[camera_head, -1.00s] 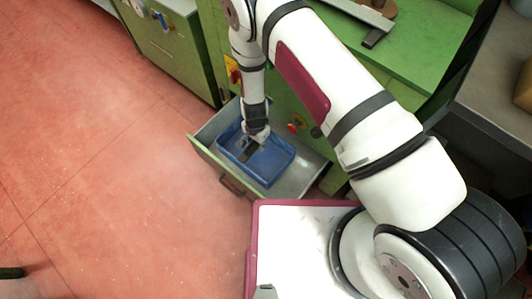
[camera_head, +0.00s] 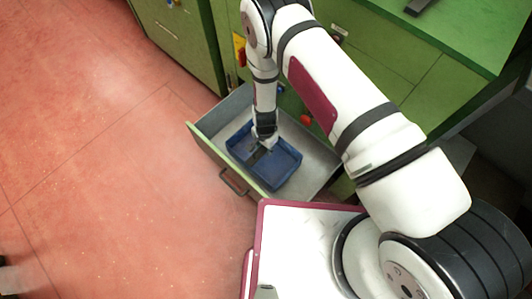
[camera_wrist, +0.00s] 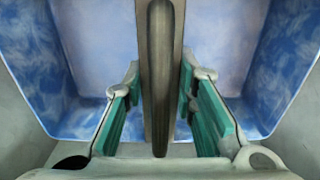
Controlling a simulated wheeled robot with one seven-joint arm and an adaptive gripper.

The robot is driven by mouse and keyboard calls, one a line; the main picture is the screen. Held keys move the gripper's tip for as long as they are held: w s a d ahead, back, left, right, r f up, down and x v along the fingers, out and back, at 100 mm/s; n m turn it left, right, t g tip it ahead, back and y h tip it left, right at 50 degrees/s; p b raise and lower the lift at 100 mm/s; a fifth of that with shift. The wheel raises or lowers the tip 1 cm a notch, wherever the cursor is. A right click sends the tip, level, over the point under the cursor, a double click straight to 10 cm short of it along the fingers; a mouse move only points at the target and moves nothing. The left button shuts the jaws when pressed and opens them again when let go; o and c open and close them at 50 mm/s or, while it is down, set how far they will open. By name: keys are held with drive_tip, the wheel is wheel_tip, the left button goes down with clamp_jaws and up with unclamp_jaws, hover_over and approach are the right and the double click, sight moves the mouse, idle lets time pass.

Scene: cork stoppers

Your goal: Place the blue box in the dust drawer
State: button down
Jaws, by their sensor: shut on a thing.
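The blue box (camera_head: 279,168) is an open tray lying inside the pulled-out dust drawer (camera_head: 224,158), which has a green front and grey inner walls. My gripper (camera_head: 264,143) reaches down into the box from above. In the wrist view my gripper (camera_wrist: 160,82) has its green-padded fingers on both sides of a grey-brown bar (camera_wrist: 160,40) that runs across the middle of the box. The fingers are shut on this bar, which looks like the box's handle. Blue walls of the box (camera_wrist: 38,75) show on both sides. Whether the box's underside touches the drawer floor is hidden.
Green cabinets (camera_head: 180,45) stand behind and to the left of the drawer. A green worktop (camera_head: 440,35) is at the upper right. A red knob (camera_head: 305,119) sits on the cabinet front close to my arm.

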sight(265, 156)
drive_tip(key=shift+f+b, duration=0.7)
drive_tip(key=shift+f, duration=1.3)
drive_tip(key=shift+f, duration=0.15)
drive_tip(key=c, duration=1.3)
unclamp_jaws()
wheel_tip(265, 156, up, 12)
drive_tip(key=p, duration=0.4)
drive_tip(key=shift+r, duration=0.2)
